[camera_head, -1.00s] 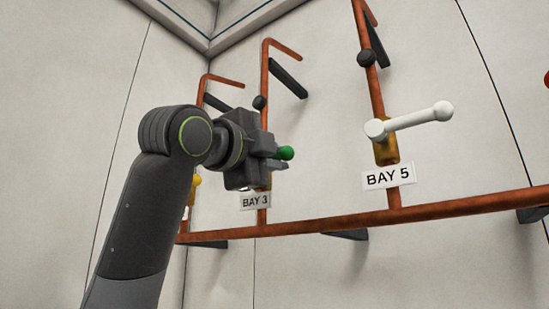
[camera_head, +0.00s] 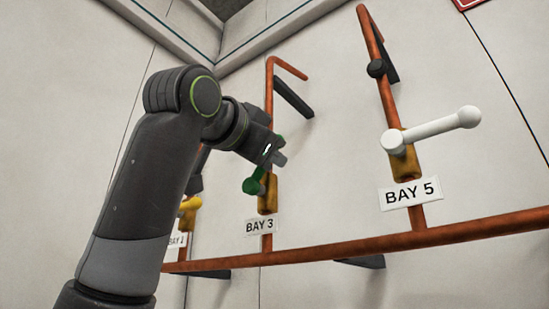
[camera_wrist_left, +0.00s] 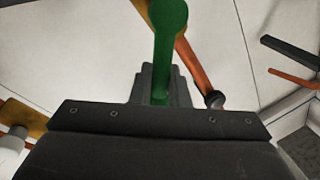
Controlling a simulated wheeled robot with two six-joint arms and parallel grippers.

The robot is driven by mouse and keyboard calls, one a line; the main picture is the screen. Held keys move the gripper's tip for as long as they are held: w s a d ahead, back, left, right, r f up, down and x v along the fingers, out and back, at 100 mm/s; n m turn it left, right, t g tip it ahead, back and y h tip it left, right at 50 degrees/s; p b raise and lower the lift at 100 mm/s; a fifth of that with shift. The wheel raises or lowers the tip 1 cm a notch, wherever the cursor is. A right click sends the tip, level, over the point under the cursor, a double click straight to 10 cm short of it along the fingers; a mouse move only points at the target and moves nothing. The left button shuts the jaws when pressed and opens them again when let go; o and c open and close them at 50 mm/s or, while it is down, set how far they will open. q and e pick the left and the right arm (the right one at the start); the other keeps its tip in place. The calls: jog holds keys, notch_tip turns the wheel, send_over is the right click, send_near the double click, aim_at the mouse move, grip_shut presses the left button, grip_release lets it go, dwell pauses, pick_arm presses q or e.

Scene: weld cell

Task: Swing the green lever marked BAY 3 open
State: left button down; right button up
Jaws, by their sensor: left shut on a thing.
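The green lever (camera_head: 252,186) sits on a brass valve body (camera_head: 268,194) above the BAY 3 label (camera_head: 261,226). Its round hub shows below my left gripper, and a bit of green shows above it. The lever points upward and slightly right, near the line of its copper pipe (camera_head: 270,95). My left gripper (camera_head: 272,153) is shut on the lever's arm. In the left wrist view, the green lever (camera_wrist_left: 167,45) runs from its hub at the top into the fingers (camera_wrist_left: 158,84), at an angle to the pipe behind. My right gripper is out of view.
A white lever (camera_head: 432,130) over the BAY 5 label (camera_head: 409,193) points right. A horizontal copper pipe (camera_head: 350,246) runs below, and a dark bracket (camera_head: 294,98) stands above BAY 3.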

aim_at(250, 179)
pick_arm(q)
jog(key=n, duration=0.1)
jog(key=a+r+n, duration=0.1)
jog(key=n, duration=0.1)
jog(key=w+n+y, duration=0.1)
jog(key=shift+w+a+r+n+p, duration=0.1)
jog(key=shift+a+r+n+p, duration=0.1)
jog(key=shift+a+n+p, duration=0.2)
jog(key=shift+w+a+n+g, duration=0.25)
jog(key=shift+a+n, duration=0.1)
jog(key=shift+n, duration=0.5)
jog(key=shift+w+a+n+g, duration=0.15)
jog(key=shift+w+a+n, duration=0.15)
jog(key=shift+n, duration=0.55)
jog(key=shift+a, duration=0.1)
jog(key=c, duration=1.5)
grip_release()
jog(key=shift+b+v, duration=3.3)
jog(key=shift+v, duration=5.35)
